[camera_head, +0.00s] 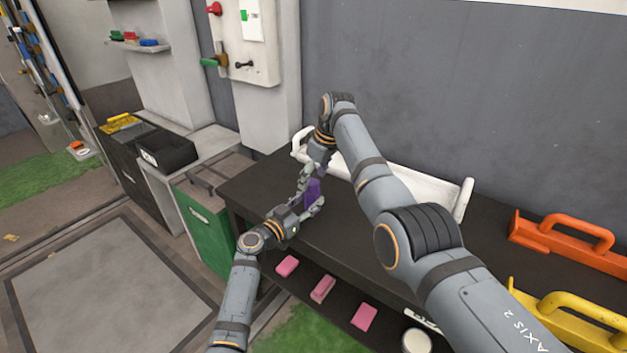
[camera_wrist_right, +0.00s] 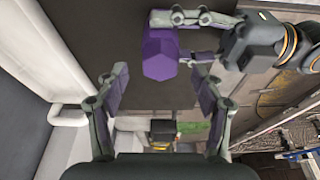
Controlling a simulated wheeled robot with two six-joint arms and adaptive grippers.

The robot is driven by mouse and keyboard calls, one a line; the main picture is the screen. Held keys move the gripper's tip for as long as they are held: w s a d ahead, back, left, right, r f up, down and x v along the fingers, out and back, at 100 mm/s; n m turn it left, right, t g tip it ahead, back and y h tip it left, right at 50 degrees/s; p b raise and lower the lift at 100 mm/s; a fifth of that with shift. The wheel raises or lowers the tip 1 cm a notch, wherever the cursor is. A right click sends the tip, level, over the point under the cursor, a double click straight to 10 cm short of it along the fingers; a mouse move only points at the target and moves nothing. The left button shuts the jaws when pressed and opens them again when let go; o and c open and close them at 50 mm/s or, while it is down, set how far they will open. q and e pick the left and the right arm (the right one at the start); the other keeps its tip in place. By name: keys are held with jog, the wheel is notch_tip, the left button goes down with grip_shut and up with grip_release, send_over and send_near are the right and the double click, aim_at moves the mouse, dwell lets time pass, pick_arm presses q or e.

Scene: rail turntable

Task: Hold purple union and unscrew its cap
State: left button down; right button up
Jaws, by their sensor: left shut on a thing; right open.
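The purple union (camera_head: 313,190) stands over the dark bench near its left end. It also shows in the right wrist view (camera_wrist_right: 160,52) as a faceted purple body. My left gripper (camera_head: 307,203) is shut on the union from the front side, with a finger on each side; its fingers also show in the right wrist view (camera_wrist_right: 190,38). My right gripper (camera_head: 310,172) is just above the union. In the right wrist view its two fingers (camera_wrist_right: 161,78) are wide apart, with nothing between their tips. I cannot tell the cap apart from the union's body.
A white handled tray (camera_head: 400,182) lies behind my right arm on the bench (camera_head: 262,185). An orange handled piece (camera_head: 570,240) and a yellow one (camera_head: 570,318) lie at the right. Pink blocks (camera_head: 323,288) lie on the lower shelf.

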notch_tip(320, 180, up, 2)
jog(key=shift+r, duration=0.25)
jog(key=m+t+h, duration=0.1)
jog(key=m, duration=0.3)
jog(key=shift+s+a+m, duration=0.1)
jog(key=shift+a+m, duration=0.05)
jog(key=shift+m, duration=0.25)
jog(key=m+h, duration=0.1)
jog(key=m, duration=0.2)
jog(key=m+h, duration=0.1)
jog(key=m, duration=0.3)
jog(key=shift+a, duration=0.1)
jog(key=shift+f, duration=2)
